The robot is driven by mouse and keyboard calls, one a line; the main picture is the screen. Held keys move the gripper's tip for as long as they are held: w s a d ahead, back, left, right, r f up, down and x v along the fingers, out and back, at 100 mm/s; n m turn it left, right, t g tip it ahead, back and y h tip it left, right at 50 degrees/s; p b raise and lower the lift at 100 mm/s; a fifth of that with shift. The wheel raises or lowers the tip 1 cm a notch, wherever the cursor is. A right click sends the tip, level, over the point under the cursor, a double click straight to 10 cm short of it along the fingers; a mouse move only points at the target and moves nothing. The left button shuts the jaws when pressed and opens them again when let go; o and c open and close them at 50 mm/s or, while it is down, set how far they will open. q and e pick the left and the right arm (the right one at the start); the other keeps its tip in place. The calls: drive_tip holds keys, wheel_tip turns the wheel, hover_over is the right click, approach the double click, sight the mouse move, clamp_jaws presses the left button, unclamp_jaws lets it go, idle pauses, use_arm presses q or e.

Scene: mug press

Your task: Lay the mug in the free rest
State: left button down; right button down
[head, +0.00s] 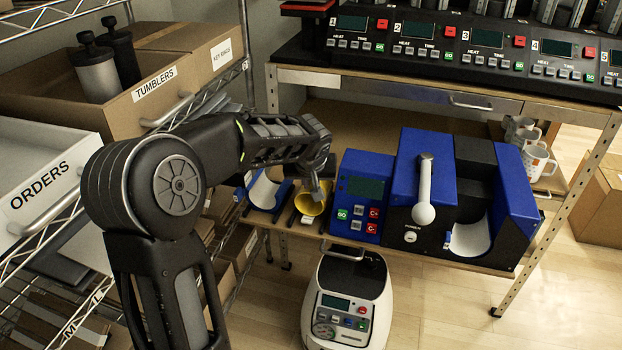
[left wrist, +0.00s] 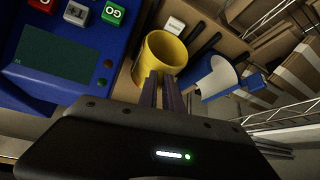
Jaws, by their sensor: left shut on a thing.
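The yellow mug (head: 309,207) is at the middle of the bench, between the blue rest and the blue control box. It also shows in the left wrist view (left wrist: 156,62), with its open mouth facing the camera. My left gripper (head: 318,190) is shut on the mug's rim; its two fingers (left wrist: 164,88) reach down to the mug's near side. A blue rest with a white curved lining (head: 266,192) stands just left of the mug and is empty; it also shows in the wrist view (left wrist: 217,77). Dark rails (left wrist: 203,48) lie beside the mug; I cannot tell whether it touches them.
The blue control box (head: 361,190) stands close right of the mug. Beyond it is the blue press with a white lever (head: 425,195) and an empty white-lined cradle (head: 470,240). White mugs (head: 538,160) stand at the right. A wire rack with boxes is at left.

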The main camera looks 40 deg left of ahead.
use_arm(q)
drive_tip(key=shift+f, duration=0.6)
drive_tip(key=c, duration=1.4)
unclamp_jaws()
drive_tip(key=shift+c, duration=0.2)
drive_tip(key=shift+o, duration=0.3)
drive_tip(key=o, duration=1.4)
drive_tip(key=shift+c, duration=0.2)
drive_tip(key=shift+d, duration=0.1)
drive_tip(key=shift+w+r, duration=0.1)
drive_tip(key=shift+r, duration=0.05)
